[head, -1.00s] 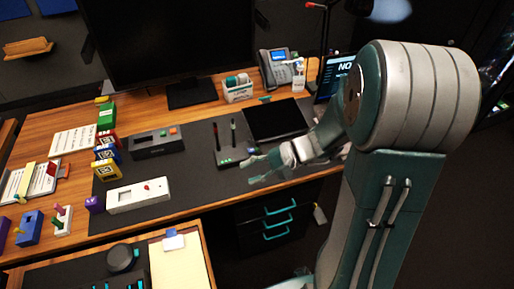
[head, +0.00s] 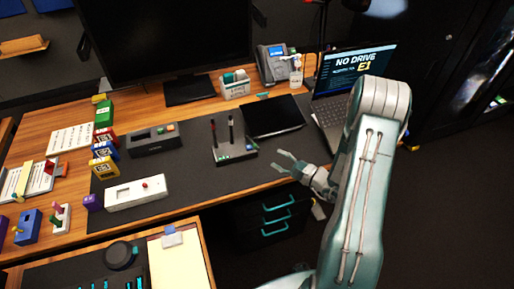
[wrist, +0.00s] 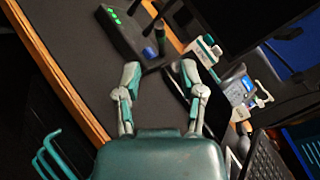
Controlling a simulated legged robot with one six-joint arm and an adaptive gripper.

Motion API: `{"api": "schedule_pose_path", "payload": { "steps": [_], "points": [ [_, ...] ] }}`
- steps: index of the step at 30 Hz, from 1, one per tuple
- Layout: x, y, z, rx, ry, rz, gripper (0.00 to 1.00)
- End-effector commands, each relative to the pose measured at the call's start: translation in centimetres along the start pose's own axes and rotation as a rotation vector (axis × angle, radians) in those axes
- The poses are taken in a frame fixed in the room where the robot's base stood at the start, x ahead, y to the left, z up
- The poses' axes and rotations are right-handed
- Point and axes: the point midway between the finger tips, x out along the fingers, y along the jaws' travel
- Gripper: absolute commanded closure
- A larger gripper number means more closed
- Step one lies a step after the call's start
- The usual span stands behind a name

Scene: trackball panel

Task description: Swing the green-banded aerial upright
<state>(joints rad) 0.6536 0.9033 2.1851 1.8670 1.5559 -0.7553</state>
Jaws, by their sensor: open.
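A dark box with two thin aerials (head: 236,152) stands on the black desk mat, left of my gripper. Its left aerial (head: 213,132) and right aerial (head: 231,130) both look roughly upright in the head view. Their colour bands are too small to tell apart, so I cannot say which is green-banded. Small green lights show on the box's front.
A black tablet (head: 272,116) lies behind my gripper, and a laptop (head: 340,105) stands to the right. A white box with a red knob (head: 136,193) and a grey box (head: 153,139) are left. The mat before the aerial box is clear.

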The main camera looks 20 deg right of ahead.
Motion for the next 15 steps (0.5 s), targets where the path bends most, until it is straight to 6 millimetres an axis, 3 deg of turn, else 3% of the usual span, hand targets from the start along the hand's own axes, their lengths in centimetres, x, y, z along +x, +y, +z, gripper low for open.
{"api": "schedule_pose_path", "payload": {
  "steps": [9, 15],
  "points": [
    [6.0, 0.1, 0.2, -0.001, -0.005, 0.005, 0.49],
    [8.4, 0.1, 0.1, -0.001, -0.002, 0.003, 0.49]
  ]
}}
